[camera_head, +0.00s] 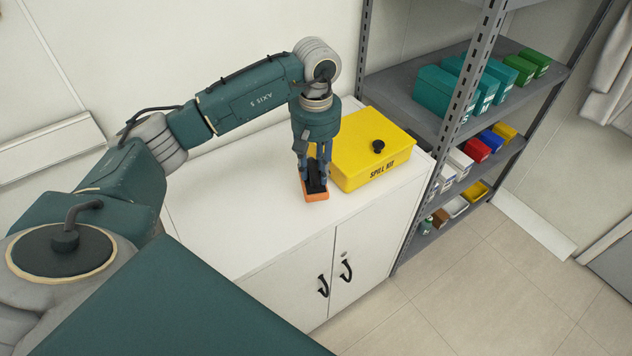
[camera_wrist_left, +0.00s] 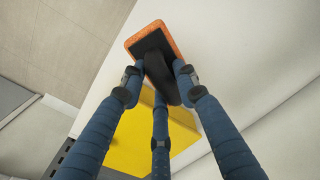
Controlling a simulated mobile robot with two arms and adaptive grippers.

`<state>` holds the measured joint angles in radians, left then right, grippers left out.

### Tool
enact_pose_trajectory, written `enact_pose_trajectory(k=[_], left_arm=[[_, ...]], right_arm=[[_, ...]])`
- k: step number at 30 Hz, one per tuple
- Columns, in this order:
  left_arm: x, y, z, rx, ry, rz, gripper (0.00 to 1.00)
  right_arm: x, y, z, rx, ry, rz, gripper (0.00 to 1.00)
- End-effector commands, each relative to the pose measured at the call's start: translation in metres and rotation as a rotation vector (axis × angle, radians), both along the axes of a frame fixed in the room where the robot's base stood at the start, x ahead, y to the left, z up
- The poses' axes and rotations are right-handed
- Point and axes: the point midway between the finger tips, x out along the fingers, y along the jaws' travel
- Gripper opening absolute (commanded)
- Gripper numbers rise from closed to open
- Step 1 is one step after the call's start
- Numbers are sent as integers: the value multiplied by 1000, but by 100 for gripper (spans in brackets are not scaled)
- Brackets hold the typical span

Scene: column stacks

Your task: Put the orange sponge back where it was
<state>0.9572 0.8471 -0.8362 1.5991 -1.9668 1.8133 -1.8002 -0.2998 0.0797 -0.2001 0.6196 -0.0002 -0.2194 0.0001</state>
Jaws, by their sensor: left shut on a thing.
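The orange sponge (camera_head: 316,196) has a black upper part with a grip. It is at the white cabinet top, just left of the yellow spill kit box (camera_head: 371,150). My left gripper (camera_head: 316,172) points down and is shut on the sponge's black grip. The left wrist view shows the sponge's orange rim (camera_wrist_left: 150,33) around its black part, with the fingers around the grip. I cannot tell whether the sponge touches the cabinet top. My right gripper is not in view.
The white cabinet top (camera_head: 240,215) is clear left of the sponge. The yellow box, with a black knob on its lid, stands close on the right. A grey metal shelf (camera_head: 415,110) with teal boxes (camera_head: 455,90) and several coloured bins stands farther right.

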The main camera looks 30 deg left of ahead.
Motion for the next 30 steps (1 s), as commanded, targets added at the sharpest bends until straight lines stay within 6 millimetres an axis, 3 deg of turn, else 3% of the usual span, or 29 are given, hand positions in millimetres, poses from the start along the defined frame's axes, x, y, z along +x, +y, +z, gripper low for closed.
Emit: enact_pose_trajectory(k=[17,28,29,30], left_arm=[[0,-1,-64,-1,0,0,5],[1,0,-71,0,-3,0,5],[0,0,-71,0,-1,0,32],[0,0,-69,0,-1,0,40]], right_arm=[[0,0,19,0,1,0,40],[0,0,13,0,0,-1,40],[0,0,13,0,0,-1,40],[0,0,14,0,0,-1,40]])
